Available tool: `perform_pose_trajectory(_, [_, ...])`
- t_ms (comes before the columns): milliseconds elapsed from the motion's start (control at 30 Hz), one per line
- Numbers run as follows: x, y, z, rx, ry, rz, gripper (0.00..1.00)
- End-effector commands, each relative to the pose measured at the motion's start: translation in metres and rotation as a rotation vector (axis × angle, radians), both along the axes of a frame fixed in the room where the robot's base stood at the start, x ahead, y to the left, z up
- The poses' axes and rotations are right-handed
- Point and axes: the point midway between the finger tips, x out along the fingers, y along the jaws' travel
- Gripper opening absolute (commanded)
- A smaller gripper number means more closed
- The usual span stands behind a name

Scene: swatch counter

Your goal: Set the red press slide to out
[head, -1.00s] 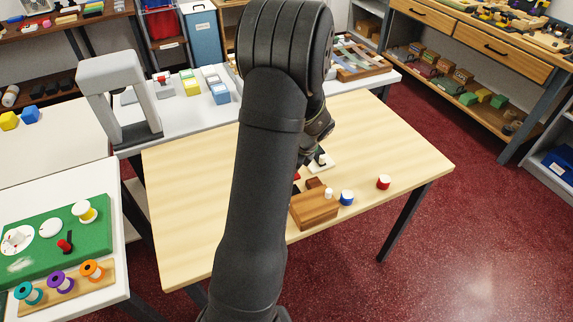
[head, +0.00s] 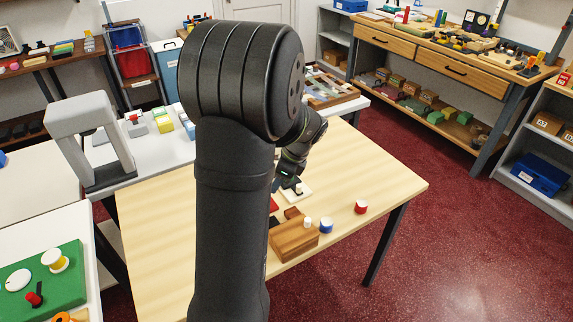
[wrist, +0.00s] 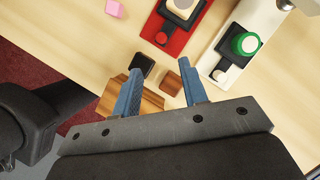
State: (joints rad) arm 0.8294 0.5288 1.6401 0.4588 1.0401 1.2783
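The top of the plate is cut off by the frame. In the head view only a bit of the red press (head: 274,205) shows beside my arm. My gripper (wrist: 157,76) is open, with its two blue fingers apart and nothing between them. In the wrist view the fingertips appear below the red plate, apart from it. I cannot tell which setting the slide is at.
A white plate (wrist: 211,68) with a green ring stands right of the red one. A wooden block (head: 293,240), a blue-and-white cylinder (head: 326,226) and a red-and-white cylinder (head: 361,207) stand on the table (head: 160,225).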

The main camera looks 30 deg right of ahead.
Motion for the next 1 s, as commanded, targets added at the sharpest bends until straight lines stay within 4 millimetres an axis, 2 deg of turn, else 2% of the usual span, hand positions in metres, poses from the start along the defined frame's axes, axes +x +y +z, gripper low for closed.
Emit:
perform_pose_trajectory(33, [-0.003, -0.004, 0.013, -0.003, -0.003, -0.002, 0.40])
perform_pose_trajectory(200, [-0.013, -0.013, 0.043, -0.002, 0.000, -0.002, 0.40])
perform_pose_trajectory(367, [-0.018, -0.018, 0.060, 0.000, 0.000, -0.001, 0.40])
perform_pose_trajectory(1000, [-0.019, -0.019, 0.064, 0.002, 0.002, 0.000, 0.40])
